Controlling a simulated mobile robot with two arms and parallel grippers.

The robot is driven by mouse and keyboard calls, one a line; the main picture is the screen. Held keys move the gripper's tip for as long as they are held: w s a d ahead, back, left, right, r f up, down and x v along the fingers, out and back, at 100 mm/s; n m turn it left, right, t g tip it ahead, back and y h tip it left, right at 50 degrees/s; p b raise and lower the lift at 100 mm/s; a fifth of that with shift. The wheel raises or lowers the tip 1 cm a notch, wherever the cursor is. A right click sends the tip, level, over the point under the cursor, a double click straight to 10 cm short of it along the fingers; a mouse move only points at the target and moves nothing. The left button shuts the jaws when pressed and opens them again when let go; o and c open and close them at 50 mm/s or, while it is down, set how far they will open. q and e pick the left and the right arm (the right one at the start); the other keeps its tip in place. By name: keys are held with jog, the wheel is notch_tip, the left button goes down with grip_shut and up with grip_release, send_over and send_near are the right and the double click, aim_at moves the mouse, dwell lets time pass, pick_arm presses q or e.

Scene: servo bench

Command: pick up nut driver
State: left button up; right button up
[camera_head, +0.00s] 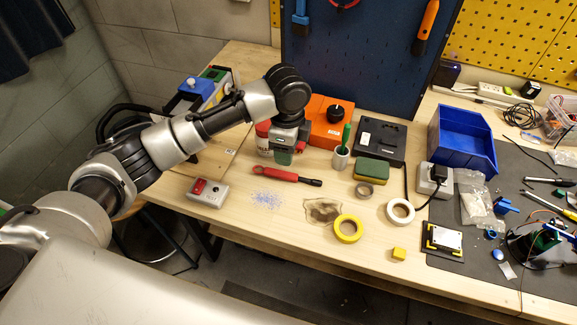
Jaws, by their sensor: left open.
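A red-handled tool with a dark shaft and tip (285,174) lies flat on the wooden bench; it looks like the nut driver. My left gripper (291,152) is open, points down and hangs above and behind the red handle in the picture, apart from it. A small green patch shows at the gripper's lower end, and I cannot tell what it belongs to. My right gripper is not in view.
A red-lidded jar (264,137), an orange box (330,125) and a cup with a green-handled item (341,158) stand close around the gripper. A grey switch box (208,192), yellow tape (348,229) and a green-yellow sponge (371,171) lie nearby.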

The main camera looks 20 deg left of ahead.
aim_at(288, 174)
pick_arm(q)
jog(key=shift+s+f, duration=0.2)
jog(key=shift+f, duration=0.4)
jog(key=shift+s+f, duration=0.2)
jog(key=shift+f, duration=0.35)
jog(key=shift+w+f, duration=0.1)
jog(key=shift+f, duration=0.3)
jog(key=shift+w+d+f, duration=0.1)
jog(key=shift+w+f, duration=0.05)
jog(key=shift+f, duration=0.15)
notch_tip(288, 174, down, 4)
jog(key=shift+d+r+p, duration=0.1)
jog(key=shift+r+p, duration=0.1)
jog(key=shift+p, duration=0.65)
jog(key=shift+f, duration=0.65)
jog(key=shift+c, duration=0.7)
grip_shut()
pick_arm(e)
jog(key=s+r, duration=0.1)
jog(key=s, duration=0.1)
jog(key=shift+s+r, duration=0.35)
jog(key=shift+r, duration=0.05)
